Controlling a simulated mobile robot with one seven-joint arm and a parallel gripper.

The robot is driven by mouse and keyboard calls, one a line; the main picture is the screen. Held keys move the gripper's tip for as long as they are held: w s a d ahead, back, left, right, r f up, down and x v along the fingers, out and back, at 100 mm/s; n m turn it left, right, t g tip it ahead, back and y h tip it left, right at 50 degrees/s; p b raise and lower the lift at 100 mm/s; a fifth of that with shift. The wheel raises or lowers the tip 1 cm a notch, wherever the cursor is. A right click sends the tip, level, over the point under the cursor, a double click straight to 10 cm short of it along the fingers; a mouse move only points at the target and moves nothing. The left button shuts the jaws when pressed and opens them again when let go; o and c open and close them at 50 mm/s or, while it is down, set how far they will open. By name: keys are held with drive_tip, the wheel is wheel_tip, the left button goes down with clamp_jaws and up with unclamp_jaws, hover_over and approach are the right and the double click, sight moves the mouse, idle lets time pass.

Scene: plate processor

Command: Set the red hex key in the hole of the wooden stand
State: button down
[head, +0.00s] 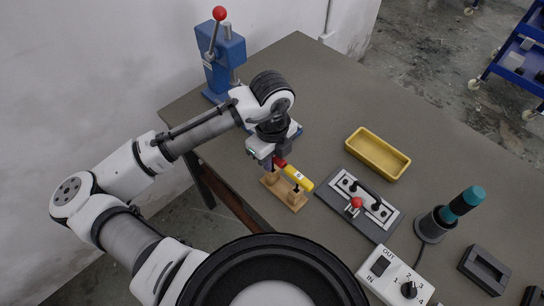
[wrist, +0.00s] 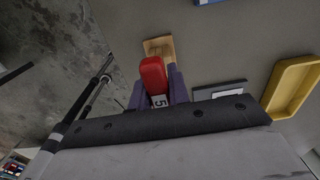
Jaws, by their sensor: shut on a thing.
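The red hex key shows as a red handle (head: 281,163) at my gripper (head: 269,162) in the head view. In the wrist view its red handle (wrist: 153,74), with a white label reading 5, sits between the fingers of my gripper (wrist: 158,92). The gripper is shut on it. The wooden stand (head: 292,203) is at the table's near left edge, just below the gripper; part of it (wrist: 158,45) shows beyond the handle in the wrist view. A yellow handle (head: 298,179) with a pale label is over the stand. The red key's shaft and its relation to the hole are hidden.
A blue press (head: 222,62) with a red knob stands behind my arm. A yellow tray (head: 378,154), a dark plate fixture (head: 360,208) with a red knob, a teal-handled tool (head: 462,203) and a control box (head: 395,277) lie to the right. The table's left edge is close.

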drive_tip(key=c, duration=1.3)
unclamp_jaws()
drive_tip(key=shift+o, duration=0.6)
drive_tip(key=o, duration=0.5)
drive_tip(key=shift+r+p, duration=3.25)
drive_tip(key=shift+r, duration=0.75)
